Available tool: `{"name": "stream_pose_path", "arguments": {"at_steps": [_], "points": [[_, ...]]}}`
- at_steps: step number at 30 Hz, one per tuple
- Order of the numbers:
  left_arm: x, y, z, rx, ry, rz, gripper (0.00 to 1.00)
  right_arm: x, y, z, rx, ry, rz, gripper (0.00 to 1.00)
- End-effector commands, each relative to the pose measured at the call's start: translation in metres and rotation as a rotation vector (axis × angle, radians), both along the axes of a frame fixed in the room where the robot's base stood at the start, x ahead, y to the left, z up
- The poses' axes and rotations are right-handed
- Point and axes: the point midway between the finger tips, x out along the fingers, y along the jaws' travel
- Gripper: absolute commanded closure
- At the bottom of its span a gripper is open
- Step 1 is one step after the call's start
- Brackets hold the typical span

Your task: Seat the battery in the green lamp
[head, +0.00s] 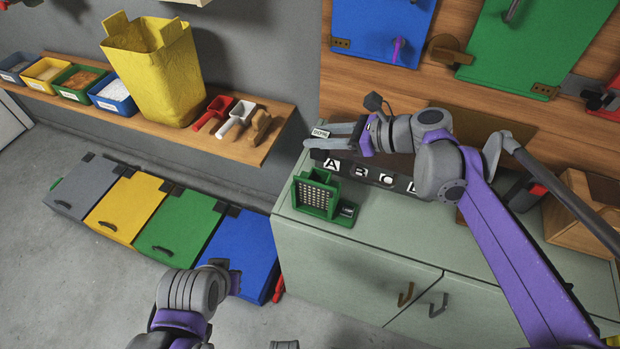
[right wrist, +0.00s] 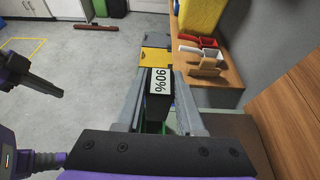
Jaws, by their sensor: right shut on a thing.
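My right gripper (head: 338,137) is shut on a dark battery (right wrist: 160,104) with a white label that seems to read 90%. In the head view the label (head: 320,133) shows at the fingertips. The green lamp (head: 318,194), a green frame with a grid face, stands on the cabinet's left end, with a small dark part at its right foot. The gripper holds the battery above and behind the lamp, apart from it in the head view. In the right wrist view a little green shows below the battery. My left arm ends low in the head view (head: 230,280); its fingers are not clear.
A dark rack (head: 400,181) lettered A, B, C stands behind the lamp, partly hidden by my right arm. The pale green cabinet top (head: 400,225) has free room in front. A wooden shelf (head: 205,140) with bins and scoops is left. Coloured lidded boxes (head: 180,226) stand on the floor.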

Motion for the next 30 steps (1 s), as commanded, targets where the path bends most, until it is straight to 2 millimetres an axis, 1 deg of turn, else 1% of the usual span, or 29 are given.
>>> {"name": "stream_pose_path", "arguments": {"at_steps": [2, 9, 14, 21, 24, 30], "points": [[0.000, 0.000, -0.001, 0.000, 0.000, 0.000, 1.00, 0.001, 0.000, -0.006, 0.000, -0.001, 0.001, 1.00], [-0.001, 0.000, -0.006, 0.000, 0.002, 0.000, 1.00, 0.001, 0.000, -0.049, 0.000, 0.000, 0.001, 1.00], [-0.001, 0.000, -0.007, 0.000, 0.002, 0.000, 1.00, 0.001, 0.000, -0.064, 0.000, -0.001, 0.001, 1.00], [-0.002, 0.000, -0.011, 0.000, 0.004, 0.000, 1.00, 0.001, 0.000, -0.096, 0.000, -0.001, 0.001, 1.00], [-0.002, 0.000, -0.011, 0.000, 0.004, 0.000, 1.00, 0.001, 0.000, -0.100, 0.000, -0.001, 0.001, 1.00], [-0.002, 0.000, -0.011, 0.000, 0.004, 0.000, 1.00, 0.000, 0.000, -0.100, 0.000, -0.001, 0.001, 1.00]]}}
